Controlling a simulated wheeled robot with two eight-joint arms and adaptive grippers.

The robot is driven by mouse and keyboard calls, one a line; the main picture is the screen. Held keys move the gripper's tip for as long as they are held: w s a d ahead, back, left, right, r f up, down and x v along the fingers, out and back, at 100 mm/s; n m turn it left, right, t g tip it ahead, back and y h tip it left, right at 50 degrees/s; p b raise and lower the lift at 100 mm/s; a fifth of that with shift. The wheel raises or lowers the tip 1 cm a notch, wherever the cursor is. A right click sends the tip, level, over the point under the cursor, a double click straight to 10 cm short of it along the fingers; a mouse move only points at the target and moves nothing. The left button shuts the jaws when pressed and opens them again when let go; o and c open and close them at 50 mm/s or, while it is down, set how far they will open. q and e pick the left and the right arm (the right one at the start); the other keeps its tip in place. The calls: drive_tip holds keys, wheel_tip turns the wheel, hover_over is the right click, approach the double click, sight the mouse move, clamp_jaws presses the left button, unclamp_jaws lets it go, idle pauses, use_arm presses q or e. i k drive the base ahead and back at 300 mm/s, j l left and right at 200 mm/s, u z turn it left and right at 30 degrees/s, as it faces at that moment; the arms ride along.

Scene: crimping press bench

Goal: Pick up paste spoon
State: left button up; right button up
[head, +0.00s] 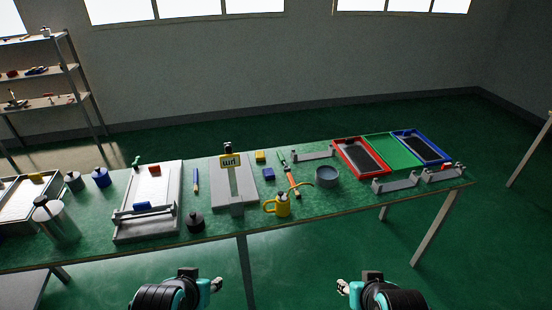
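No spoon can be told for certain at this size. A long thin tool with a dark green end and an orange end (294,186) lies on the bench right of the middle. A short blue and tan stick (196,181) lies further left, between a white framed board and a grey press-like stand. My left gripper (216,284) and my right gripper (342,286) are both in front of the bench, below its front edge in the picture and apart from everything on it. Their fingers are too small to tell whether they are open or shut.
Red (337,149), green (393,150) and blue (444,158) trays lie right. The front bench strip is mostly clear.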

sight(286, 168)
drive_tip(key=i+l+u, duration=0.1)
drive_tip(key=i+l, duration=0.35)
drive_tip(key=i+l+u, duration=0.1)
drive_tip(key=i+l, duration=0.35)
drive_tip(key=i+l+u, duration=0.1)
drive_tip(key=i+l, duration=0.3)
drive_tip(key=l, duration=0.2)
drive_tip(key=i+l+u, duration=0.1)
drive_tip(key=i+l, duration=0.3)
drive_tip(key=l, duration=0.2)
drive_tip(key=i, duration=0.25)
